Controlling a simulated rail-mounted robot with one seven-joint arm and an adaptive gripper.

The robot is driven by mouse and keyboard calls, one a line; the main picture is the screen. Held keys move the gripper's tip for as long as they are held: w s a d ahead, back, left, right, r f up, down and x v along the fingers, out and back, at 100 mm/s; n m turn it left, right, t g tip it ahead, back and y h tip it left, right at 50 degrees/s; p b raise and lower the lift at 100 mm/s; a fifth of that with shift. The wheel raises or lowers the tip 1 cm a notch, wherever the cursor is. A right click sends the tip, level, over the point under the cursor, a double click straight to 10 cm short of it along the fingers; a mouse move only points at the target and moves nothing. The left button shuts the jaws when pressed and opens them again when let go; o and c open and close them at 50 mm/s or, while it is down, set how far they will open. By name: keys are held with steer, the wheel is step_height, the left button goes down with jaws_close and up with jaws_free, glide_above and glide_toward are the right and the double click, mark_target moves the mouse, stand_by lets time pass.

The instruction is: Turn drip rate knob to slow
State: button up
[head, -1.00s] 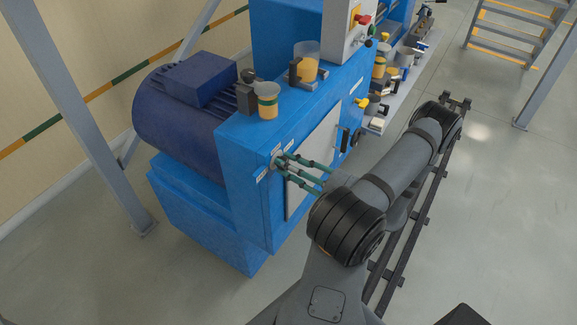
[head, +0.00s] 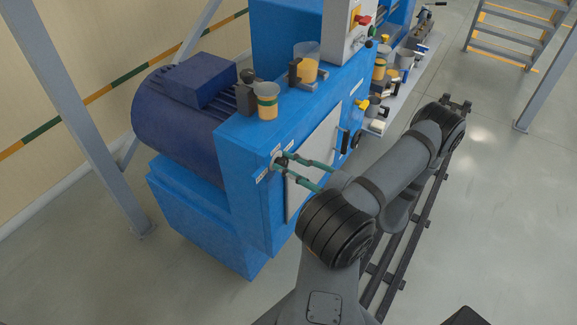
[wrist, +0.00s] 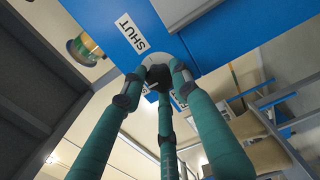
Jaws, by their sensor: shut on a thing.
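A cup of amber liquid (head: 268,100) and a larger clear cup (head: 306,68) stand on the blue machine (head: 233,150). A black door handle (head: 344,142) and a yellow-handled fitting (head: 361,104) are to the right.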

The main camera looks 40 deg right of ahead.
steer(key=shift+a+f, duration=0.1)
steer(key=shift+a, duration=0.1)
steer(key=o, duration=1.1)
steer(key=shift+o, duration=0.2)
steer(key=shift+s+d, duration=0.1)
steer(key=shift+s+d, duration=0.15)
steer(key=shift+s, duration=0.15)
steer(key=v, duration=1.1)
steer(key=shift+s, duration=0.1)
steer(key=x, duration=1.2)
